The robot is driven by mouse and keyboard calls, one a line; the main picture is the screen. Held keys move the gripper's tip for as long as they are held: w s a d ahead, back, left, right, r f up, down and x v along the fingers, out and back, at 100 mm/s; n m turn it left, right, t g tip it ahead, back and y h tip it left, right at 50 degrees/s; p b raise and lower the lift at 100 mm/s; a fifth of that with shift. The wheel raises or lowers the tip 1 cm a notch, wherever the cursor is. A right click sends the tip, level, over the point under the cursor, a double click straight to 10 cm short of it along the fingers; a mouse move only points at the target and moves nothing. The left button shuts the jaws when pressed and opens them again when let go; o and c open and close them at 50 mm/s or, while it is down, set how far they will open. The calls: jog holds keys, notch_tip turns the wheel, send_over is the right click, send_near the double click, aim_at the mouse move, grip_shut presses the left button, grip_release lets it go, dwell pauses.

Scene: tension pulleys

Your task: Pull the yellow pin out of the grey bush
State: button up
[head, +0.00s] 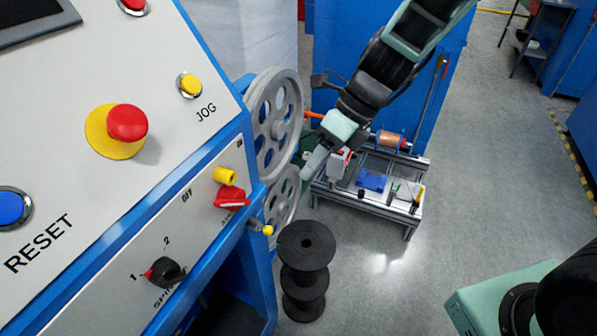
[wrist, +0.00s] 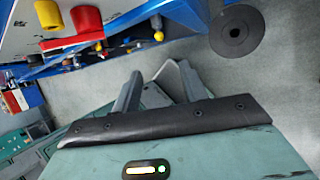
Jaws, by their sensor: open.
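The yellow pin (head: 268,230) shows as a small round yellow knob at the lower edge of the blue machine panel. It sits at the end of a short grey bush (head: 256,224) that sticks out from the panel. In the wrist view, the yellow pin (wrist: 158,36) is at the top middle, with the grey bush (wrist: 156,21) just above it. My gripper (head: 311,162) is above and to the right of the pin, apart from it. In the wrist view, my gripper (wrist: 155,78) is open, with nothing between its fingers.
A red switch handle (head: 230,196) and a yellow cylinder (head: 226,174) stick out above the pin. Grey spoked pulleys (head: 277,122) stand behind. Black spools (head: 306,246) are stacked on the floor to the right. A low metal-framed bench (head: 372,195) is farther back.

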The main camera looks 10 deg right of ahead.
aim_at(260, 227)
jog(key=b+x, duration=0.4)
jog(key=x, duration=1.3)
jog(key=shift+s, duration=0.1)
grip_shut()
